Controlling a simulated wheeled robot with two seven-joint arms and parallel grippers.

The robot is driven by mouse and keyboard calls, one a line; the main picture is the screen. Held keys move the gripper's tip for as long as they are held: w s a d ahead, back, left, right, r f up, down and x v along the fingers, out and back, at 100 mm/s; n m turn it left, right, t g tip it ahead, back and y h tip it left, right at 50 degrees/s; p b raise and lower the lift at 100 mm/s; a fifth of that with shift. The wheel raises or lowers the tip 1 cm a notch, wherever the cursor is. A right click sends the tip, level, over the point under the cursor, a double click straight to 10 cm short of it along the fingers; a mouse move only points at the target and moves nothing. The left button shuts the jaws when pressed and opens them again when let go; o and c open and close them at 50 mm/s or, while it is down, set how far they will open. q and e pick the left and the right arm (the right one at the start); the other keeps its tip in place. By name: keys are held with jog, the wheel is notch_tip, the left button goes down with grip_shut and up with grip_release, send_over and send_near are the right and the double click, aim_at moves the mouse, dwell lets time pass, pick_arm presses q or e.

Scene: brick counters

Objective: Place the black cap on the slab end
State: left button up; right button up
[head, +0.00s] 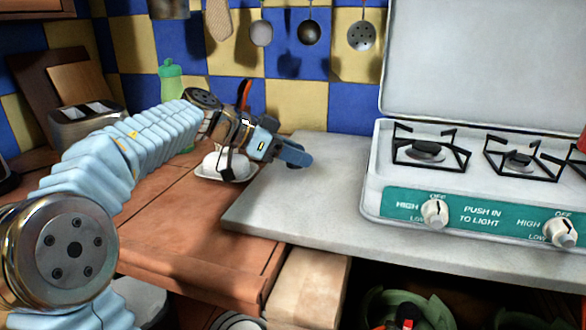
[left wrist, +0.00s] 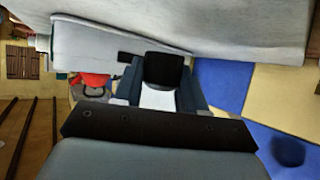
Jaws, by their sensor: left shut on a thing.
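My left gripper (head: 294,157) reaches in from the left, its blue fingers over the left part of the grey slab (head: 300,215). In the left wrist view the gripper (left wrist: 162,92) is shut on the black cap (left wrist: 166,70), which sits between the two fingertips. In the head view the fingers mostly hide the cap, and a dark patch under them could be the cap or a shadow. I cannot tell whether the cap touches the slab. My right gripper is not in view.
A white gas stove (head: 372,195) stands on the slab to the right. A white dish (head: 228,178) is below my left wrist on the wooden counter (head: 190,225). A green bottle (head: 171,82) and a toaster (head: 87,125) stand at the back left. The slab's front left is clear.

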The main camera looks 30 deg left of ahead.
aim_at(293, 181)
pick_arm(q)
jog(key=shift+w+a+f, duration=0.1)
jog(key=shift+a+f, duration=0.1)
jog(key=shift+f, duration=0.8)
jog(key=shift+w+a+f, duration=0.1)
jog(key=shift+a+f, duration=0.05)
jog(key=shift+f, duration=0.8)
jog(key=shift+f, duration=0.15)
jog(key=o, duration=1)
jog(key=shift+s+a+r, duration=0.25)
jog(key=shift+r, duration=0.1)
jog(key=v, duration=1.1)
jog(key=shift+s, duration=0.15)
